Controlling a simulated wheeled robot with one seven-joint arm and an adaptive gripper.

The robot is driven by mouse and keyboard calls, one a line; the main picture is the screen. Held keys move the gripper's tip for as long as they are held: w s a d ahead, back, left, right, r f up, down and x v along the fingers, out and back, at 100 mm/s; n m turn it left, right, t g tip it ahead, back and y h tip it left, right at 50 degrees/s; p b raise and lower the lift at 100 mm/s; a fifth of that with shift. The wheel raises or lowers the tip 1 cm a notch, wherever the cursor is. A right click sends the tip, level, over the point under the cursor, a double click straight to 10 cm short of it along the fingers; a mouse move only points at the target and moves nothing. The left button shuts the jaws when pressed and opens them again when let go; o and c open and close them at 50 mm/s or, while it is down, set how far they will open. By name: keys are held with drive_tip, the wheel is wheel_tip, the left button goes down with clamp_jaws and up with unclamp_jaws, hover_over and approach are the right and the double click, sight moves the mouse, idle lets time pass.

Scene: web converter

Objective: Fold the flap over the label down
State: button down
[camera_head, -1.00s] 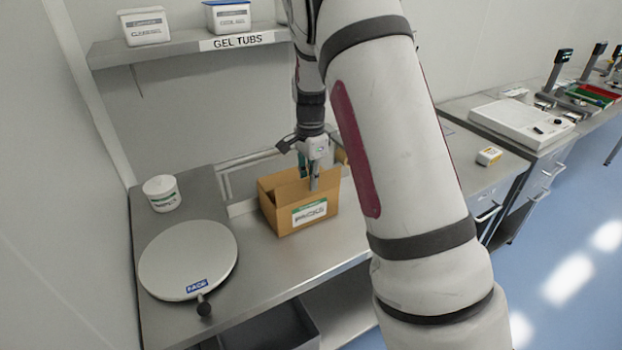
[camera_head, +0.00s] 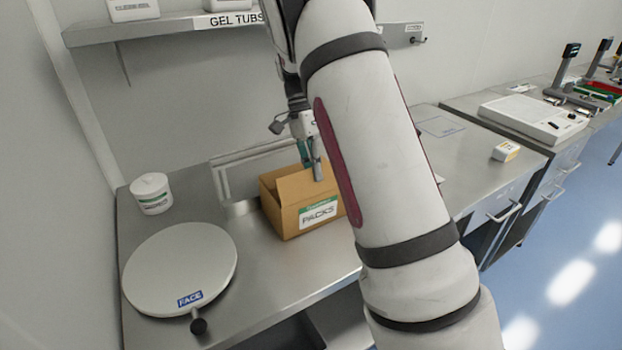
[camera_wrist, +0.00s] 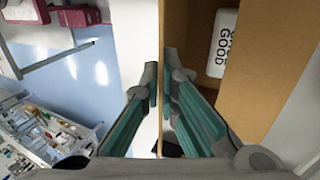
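An open brown cardboard box (camera_head: 274,211) stands on the steel bench, with a green-and-white "PACKS" label (camera_head: 318,213) on its front face. My gripper (camera_head: 316,168) is above the box's front edge, over the label side. In the wrist view my gripper (camera_wrist: 162,78) has one finger on each side of an upright cardboard panel (camera_wrist: 161,25), seen nearly edge-on, which appears to be the flap over the label. The fingertips are close against it, seemingly pinching it. Inside the box lies a white pack (camera_wrist: 222,45) marked "GOOD". My arm hides the box's right part.
A round grey plate (camera_head: 180,262) marked "FACE" lies left of the box, with a white tub (camera_head: 151,194) behind it. A metal frame (camera_head: 222,180) stands behind the box. The gel tubs shelf (camera_head: 160,27) hangs above.

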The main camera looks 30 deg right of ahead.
drive_tip(key=g+b, duration=0.1)
drive_tip(key=b, duration=0.1)
drive_tip(key=w+f+g+b, duration=0.1)
drive_tip(key=b, duration=0.1)
drive_tip(key=shift+w+f+g, duration=0.15)
drive_tip(key=shift+w+g, duration=0.15)
drive_tip(key=shift+g, duration=0.1)
drive_tip(key=shift+w+g+b, duration=0.2)
drive_tip(key=shift+g+b, duration=0.5)
drive_tip(key=shift+b, duration=0.3)
drive_tip(key=c, duration=1.8)
unclamp_jaws()
drive_tip(key=shift+c, duration=0.2)
drive_tip(key=shift+s, duration=0.1)
